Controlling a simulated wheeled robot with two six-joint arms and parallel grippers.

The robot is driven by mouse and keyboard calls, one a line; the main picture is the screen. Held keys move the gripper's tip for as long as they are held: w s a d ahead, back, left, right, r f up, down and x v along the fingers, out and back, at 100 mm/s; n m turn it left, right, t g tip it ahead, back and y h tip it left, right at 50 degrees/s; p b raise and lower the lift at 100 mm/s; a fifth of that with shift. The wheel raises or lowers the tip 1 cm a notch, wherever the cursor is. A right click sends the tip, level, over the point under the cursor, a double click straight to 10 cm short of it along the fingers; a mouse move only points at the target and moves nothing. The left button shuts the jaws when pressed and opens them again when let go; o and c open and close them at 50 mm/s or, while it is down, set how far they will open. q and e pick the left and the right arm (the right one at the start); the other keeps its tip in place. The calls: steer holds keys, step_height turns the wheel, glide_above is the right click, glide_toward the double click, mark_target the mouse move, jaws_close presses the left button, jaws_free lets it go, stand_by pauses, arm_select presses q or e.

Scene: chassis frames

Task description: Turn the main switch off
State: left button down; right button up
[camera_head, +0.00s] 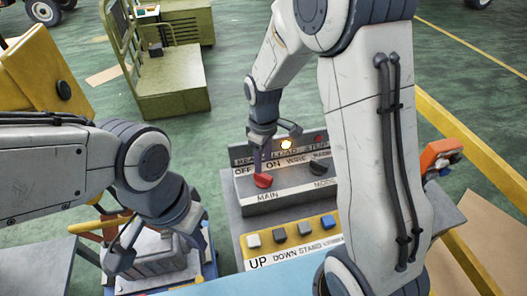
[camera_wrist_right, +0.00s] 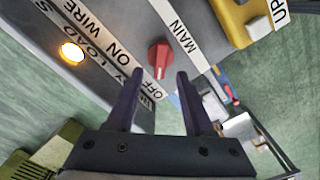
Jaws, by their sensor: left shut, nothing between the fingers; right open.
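The main switch is a red knob (camera_head: 263,180) on the grey control panel (camera_head: 290,197), between the OFF and ON labels and above the MAIN label. It also shows in the right wrist view (camera_wrist_right: 160,55); I cannot tell its exact setting. My right gripper (camera_head: 260,162) is just above the knob. In the right wrist view its open fingers (camera_wrist_right: 156,85) stand apart with the knob beyond and between their tips, not visibly touching. My left gripper (camera_head: 206,243) is shut and empty, low at the left of the panel; its tips are partly hard to see.
A lit yellow lamp (camera_head: 287,144) is on the panel's back, with a red one beside it. A black knob (camera_head: 318,194) sits right of the switch. Several coloured buttons (camera_head: 280,236) line the front. A yellow rail (camera_head: 462,265) runs at right.

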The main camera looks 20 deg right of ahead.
mark_target(263, 175)
step_height(263, 175, up, 5)
steer(key=shift+r+b, duration=0.1)
steer(key=shift+b, duration=0.2)
steer(key=s+a+m+b, duration=0.1)
steer(key=s+a, duration=0.3)
steer(key=s, duration=0.7)
steer(key=s+a+y+b, duration=0.1)
steer(key=s+a, duration=0.3)
steer(key=s, duration=0.7)
steer(key=shift+s+a+r+m+b, duration=0.3)
steer(key=shift+r+m+b, duration=0.15)
steer(key=shift+b, duration=0.15)
